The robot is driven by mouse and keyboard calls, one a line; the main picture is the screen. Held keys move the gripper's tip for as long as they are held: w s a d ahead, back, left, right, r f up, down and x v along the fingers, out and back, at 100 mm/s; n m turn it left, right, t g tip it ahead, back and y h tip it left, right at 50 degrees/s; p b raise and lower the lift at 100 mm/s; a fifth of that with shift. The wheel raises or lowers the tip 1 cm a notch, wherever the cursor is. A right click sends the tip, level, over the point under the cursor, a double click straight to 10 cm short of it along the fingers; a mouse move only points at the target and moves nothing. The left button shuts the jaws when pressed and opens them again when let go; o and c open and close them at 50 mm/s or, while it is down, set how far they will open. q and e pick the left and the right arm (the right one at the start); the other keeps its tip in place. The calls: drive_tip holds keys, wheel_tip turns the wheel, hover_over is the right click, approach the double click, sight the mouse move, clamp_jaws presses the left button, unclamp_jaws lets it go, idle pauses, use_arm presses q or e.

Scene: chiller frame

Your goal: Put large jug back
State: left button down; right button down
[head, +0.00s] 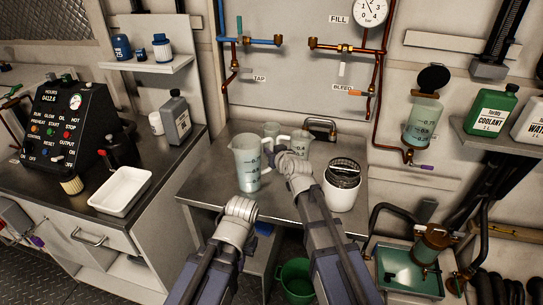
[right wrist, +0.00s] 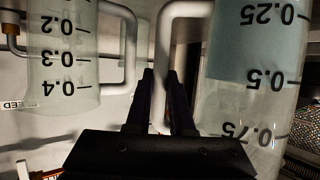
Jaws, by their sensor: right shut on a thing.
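The large jug (head: 248,170) is clear, marked up to 0.75, with pale bluish liquid in its lower part. It appears upright over the steel bench, left of my right gripper; I cannot tell if it touches the bench. In the right wrist view, which is upside down, the large jug (right wrist: 255,100) is at the right. My right gripper (right wrist: 165,75) is shut on its handle (right wrist: 163,45); in the head view the right gripper (head: 281,154) is partly hidden. My left gripper (head: 240,209) is in front of the bench, below the jug, its fingers not clear.
A smaller jug (head: 301,143) stands behind my right gripper, with another small clear vessel (head: 271,130) beside it. The smaller jug also shows in the right wrist view (right wrist: 65,60). A white pot with a mesh basket (head: 341,196) stands to the right. The bench (head: 215,207) has bare room at its left.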

drive_tip(key=shift+r, duration=0.1)
drive_tip(key=c, duration=0.8)
unclamp_jaws()
